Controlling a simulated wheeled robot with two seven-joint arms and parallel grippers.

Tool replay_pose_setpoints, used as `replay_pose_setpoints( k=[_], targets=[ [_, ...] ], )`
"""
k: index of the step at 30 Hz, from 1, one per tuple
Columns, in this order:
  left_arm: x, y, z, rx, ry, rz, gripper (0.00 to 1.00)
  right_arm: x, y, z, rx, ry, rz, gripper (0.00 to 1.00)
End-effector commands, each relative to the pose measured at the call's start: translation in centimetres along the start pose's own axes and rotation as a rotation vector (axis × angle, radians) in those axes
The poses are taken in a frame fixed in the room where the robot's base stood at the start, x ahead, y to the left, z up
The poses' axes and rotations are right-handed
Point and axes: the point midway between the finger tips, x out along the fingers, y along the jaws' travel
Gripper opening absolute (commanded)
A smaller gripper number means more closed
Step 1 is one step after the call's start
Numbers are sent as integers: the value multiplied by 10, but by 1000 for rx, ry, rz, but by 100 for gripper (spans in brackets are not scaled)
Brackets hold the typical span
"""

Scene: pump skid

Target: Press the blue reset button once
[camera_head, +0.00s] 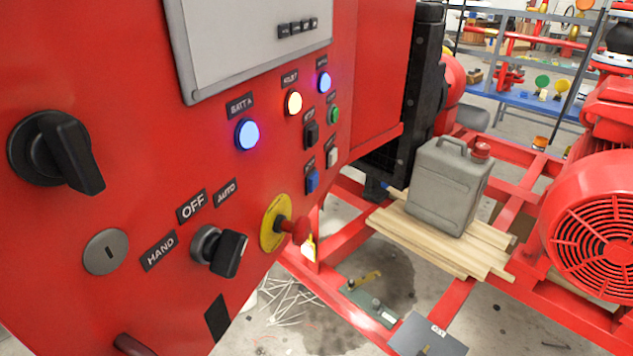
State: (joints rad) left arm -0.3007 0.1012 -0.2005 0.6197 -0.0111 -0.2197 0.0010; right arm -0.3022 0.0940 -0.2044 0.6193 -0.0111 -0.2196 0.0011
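The red control panel (120,230) fills the left and middle of the head view. Two round blue lights also show: a large lit one (247,135) under the "BATT A" label and a smaller lit one (324,82) at the upper right. Neither of my grippers is in view, and nothing covers the blue button.
A red mushroom knob (296,229) on a yellow plate projects below the blue button. A black selector switch (222,250) and a large rotary handle (60,152) also stick out. A grey jerrycan (449,188) stands on planks (425,245) to the right.

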Motion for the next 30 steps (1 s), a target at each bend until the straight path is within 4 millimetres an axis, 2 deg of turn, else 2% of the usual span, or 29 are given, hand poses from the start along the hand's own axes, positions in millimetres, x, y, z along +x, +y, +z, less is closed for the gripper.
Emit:
replay_pose_setpoints(
  k=[1,2,9,30],
  targets=[
    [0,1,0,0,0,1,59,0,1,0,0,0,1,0],
    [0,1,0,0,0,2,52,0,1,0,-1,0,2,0],
    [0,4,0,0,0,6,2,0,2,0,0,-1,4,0],
    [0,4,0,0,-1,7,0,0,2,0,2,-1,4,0]
  ],
)
